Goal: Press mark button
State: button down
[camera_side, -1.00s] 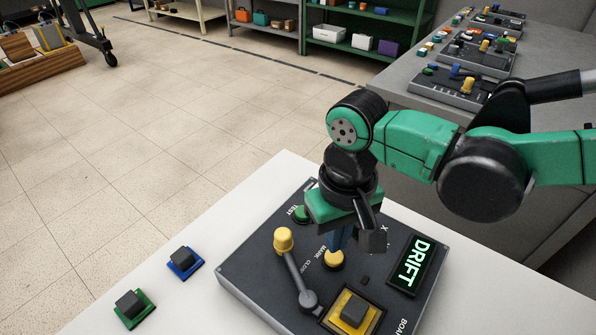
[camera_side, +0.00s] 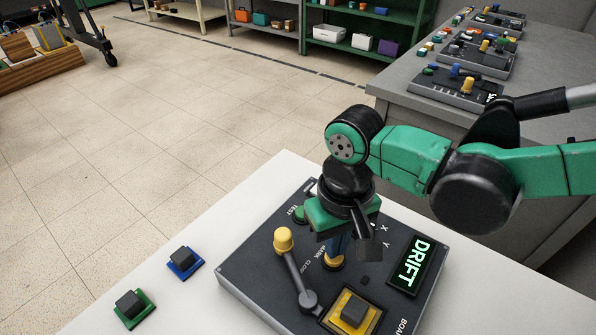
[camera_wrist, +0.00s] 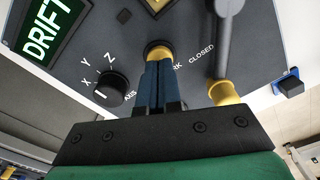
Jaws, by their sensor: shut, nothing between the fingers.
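The yellow mark button (camera_side: 334,262) is on the dark control panel (camera_side: 243,277), under my gripper (camera_side: 335,254). In the wrist view, the mark button (camera_wrist: 158,49) shows just beyond the blue fingertips of my gripper (camera_wrist: 159,64). The fingers are shut together with nothing between them. The tips are at the button and overlap it in both views; I cannot tell whether it is pushed down. The lettering beside it is partly hidden by the fingers. The panel's display (camera_side: 409,265) reads DRIFT in green.
A lever with a yellow knob (camera_side: 283,239) stands left of the button. A green TEST button (camera_side: 301,213) and an axis knob (camera_wrist: 103,88) are nearby. A yellow-framed black block (camera_side: 353,308) sits on the panel. Blue (camera_side: 184,262) and green (camera_side: 133,308) block pieces lie on the white table.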

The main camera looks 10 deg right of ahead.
jog(key=shift+f, duration=0.45)
dwell(0.5)
jog(key=shift+r, duration=3.15)
